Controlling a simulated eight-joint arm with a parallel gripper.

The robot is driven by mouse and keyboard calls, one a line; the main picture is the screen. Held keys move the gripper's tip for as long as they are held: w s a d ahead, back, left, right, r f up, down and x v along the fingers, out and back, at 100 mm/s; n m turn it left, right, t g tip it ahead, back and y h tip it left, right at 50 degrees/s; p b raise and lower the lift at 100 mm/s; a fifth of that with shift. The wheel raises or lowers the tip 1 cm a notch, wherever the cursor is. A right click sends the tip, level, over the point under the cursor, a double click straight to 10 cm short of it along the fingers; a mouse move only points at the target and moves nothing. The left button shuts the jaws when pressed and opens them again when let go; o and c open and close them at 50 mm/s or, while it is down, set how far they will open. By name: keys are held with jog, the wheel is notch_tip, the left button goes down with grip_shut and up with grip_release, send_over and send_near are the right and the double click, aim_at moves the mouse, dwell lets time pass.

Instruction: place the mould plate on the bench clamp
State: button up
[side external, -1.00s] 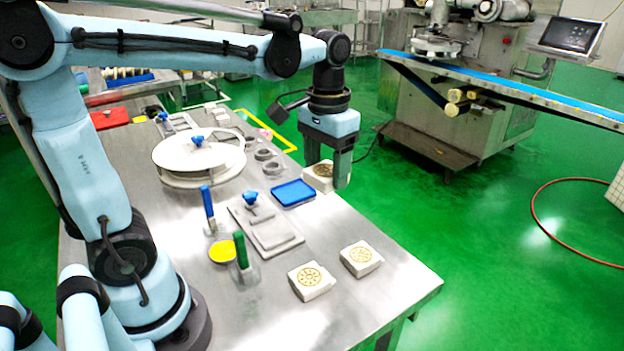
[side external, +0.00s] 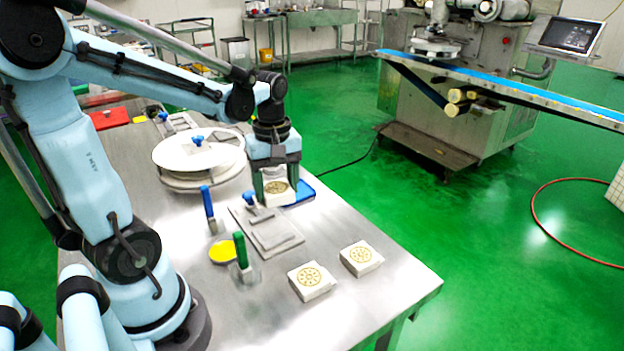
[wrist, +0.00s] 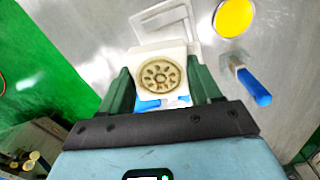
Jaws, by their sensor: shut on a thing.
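My gripper (side external: 278,190) is shut on a mould plate (side external: 279,196), a white block with a round brown flower pattern on top. In the wrist view the plate (wrist: 159,72) sits between the two green fingers. The bench clamp (side external: 280,235), a flat grey metal base with a blue knob, lies on the bench just nearer the camera than the held plate. Its pale frame also shows beyond the plate in the wrist view (wrist: 168,14). I cannot tell the exact height of the plate above the bench.
A blue tray (side external: 304,190) is partly hidden behind my gripper. Two other mould plates (side external: 311,279) (side external: 361,258) lie near the bench's front right.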

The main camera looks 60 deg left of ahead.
aim_at(269, 187)
jog(key=shift+s+a+f+n, duration=0.55)
jog(key=shift+n, duration=0.55)
jog(key=shift+f, duration=3.3)
jog(key=shift+f, duration=0.2)
jog(key=o, duration=1.3)
jog(key=shift+c, duration=0.2)
notch_tip(269, 187, up, 12)
jog(key=shift+f, duration=0.1)
jog(key=w+d+m+t, duration=0.2)
jog(key=d+m+t, duration=0.5)
jog(key=d+m, duration=0.5)
jog(key=m, duration=0.6)
jog(key=shift+d+f, duration=0.15)
jog(key=shift+d, duration=0.05)
